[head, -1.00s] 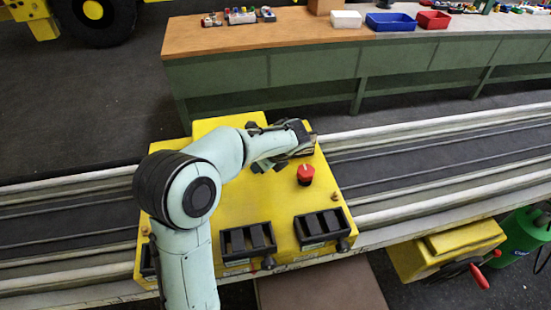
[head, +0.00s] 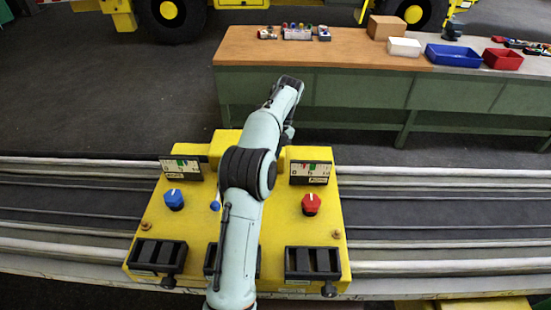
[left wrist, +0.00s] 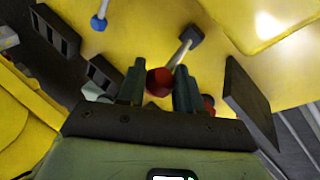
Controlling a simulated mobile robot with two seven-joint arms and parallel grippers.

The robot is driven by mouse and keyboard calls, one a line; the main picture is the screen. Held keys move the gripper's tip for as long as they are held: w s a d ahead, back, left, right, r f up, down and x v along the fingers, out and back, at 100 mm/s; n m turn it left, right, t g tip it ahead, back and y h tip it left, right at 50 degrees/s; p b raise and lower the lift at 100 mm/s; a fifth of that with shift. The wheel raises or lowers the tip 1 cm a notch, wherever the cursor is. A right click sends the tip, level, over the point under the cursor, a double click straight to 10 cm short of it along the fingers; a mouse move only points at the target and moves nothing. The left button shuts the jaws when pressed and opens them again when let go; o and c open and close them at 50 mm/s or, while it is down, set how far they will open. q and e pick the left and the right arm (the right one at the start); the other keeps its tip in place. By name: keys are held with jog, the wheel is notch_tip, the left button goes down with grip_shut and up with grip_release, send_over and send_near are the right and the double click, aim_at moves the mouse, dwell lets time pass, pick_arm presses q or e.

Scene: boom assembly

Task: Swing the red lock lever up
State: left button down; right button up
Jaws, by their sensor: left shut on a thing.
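In the left wrist view, my left gripper (left wrist: 160,88) is shut on the red ball (left wrist: 159,81) at the end of the red lock lever. Its metal rod (left wrist: 183,50) runs from a dark pivot block on the yellow console (left wrist: 140,30). In the head view, my left arm reaches across the console (head: 285,265) and hides the red lever. The gripper is mostly hidden behind the wrist there. A blue-tipped lever (head: 215,205) shows left of the arm, and also in the left wrist view (left wrist: 98,23). My right gripper is not in view.
A blue knob (head: 174,199) and a red knob (head: 311,204) stand on the console below two gauges (head: 181,170) (head: 311,172). Black switch boxes (head: 157,257) line its front. A workbench (head: 330,55) with trays stands behind, across open floor.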

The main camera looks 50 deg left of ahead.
pick_arm(q)
jog(key=shift+w+a+f+g+h, duration=0.3)
jog(key=shift+a+f+g+h, duration=0.1)
jog(key=shift+f+g+h, duration=0.1)
dwell(0.3)
jog(key=c, duration=0.7)
grip_release()
jog(key=shift+a, duration=0.1)
jog(key=shift+c, duration=0.2)
jog(key=shift+a+r, duration=0.1)
jog(key=shift+w+r, duration=0.1)
jog(key=shift+r, duration=0.05)
